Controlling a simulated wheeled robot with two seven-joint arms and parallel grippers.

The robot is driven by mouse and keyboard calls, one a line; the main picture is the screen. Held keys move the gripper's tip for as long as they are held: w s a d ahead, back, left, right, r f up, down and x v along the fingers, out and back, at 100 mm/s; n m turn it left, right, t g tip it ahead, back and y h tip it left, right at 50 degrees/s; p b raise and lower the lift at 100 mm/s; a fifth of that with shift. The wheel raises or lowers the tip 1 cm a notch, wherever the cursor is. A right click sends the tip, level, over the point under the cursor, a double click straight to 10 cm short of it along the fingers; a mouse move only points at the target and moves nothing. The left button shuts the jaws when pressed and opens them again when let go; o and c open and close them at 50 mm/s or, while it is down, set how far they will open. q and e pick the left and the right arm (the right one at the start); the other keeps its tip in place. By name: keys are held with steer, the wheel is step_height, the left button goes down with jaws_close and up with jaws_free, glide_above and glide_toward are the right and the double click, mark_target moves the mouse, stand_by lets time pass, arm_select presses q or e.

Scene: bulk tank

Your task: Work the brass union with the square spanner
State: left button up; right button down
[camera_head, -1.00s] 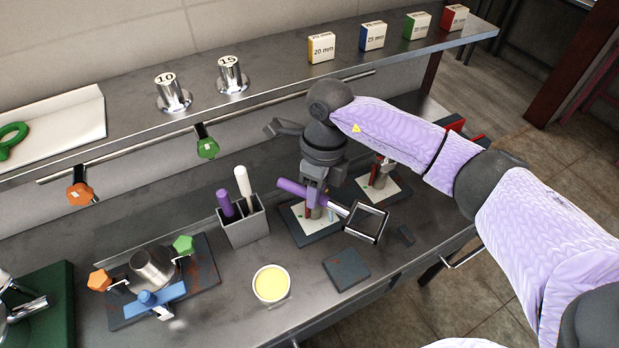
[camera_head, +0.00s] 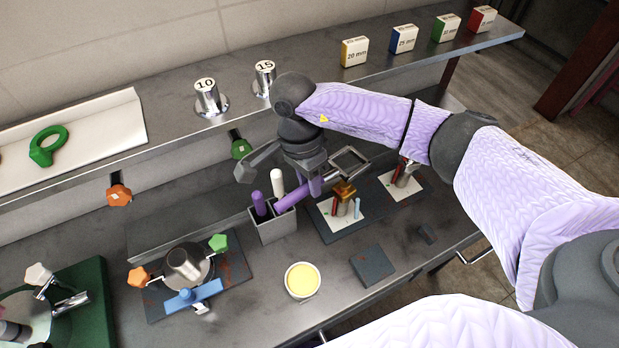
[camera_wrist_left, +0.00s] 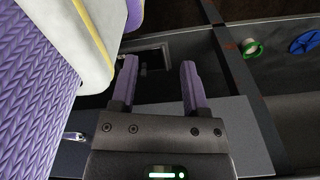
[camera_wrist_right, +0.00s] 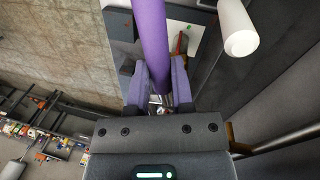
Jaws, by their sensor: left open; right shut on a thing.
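My right gripper (camera_head: 315,187) is shut on the purple handle (camera_head: 292,197) of the square spanner, above the bench beside the tool holder. The handle also shows between the fingers in the right wrist view (camera_wrist_right: 150,35). The spanner's open square metal head (camera_head: 350,160) points up and right. The brass union (camera_head: 344,189) stands on a fitting on a dark plate with a white card. In the picture the head appears just above the union, apart from it; their exact height gap is unclear. My left gripper (camera_wrist_left: 158,78) is open and empty in the left wrist view.
A grey holder (camera_head: 276,228) with a purple and a white handle stands left of the union. A second fitting plate (camera_head: 405,187) is to the right. A yellow-filled bowl (camera_head: 302,281) and a dark square pad (camera_head: 373,265) are in front. The shelf (camera_head: 230,122) runs behind.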

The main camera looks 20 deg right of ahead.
step_height(320, 180, down, 10)
steer(key=b, duration=0.8)
steer(key=shift+b, duration=0.3)
steer(key=shift+r, duration=0.1)
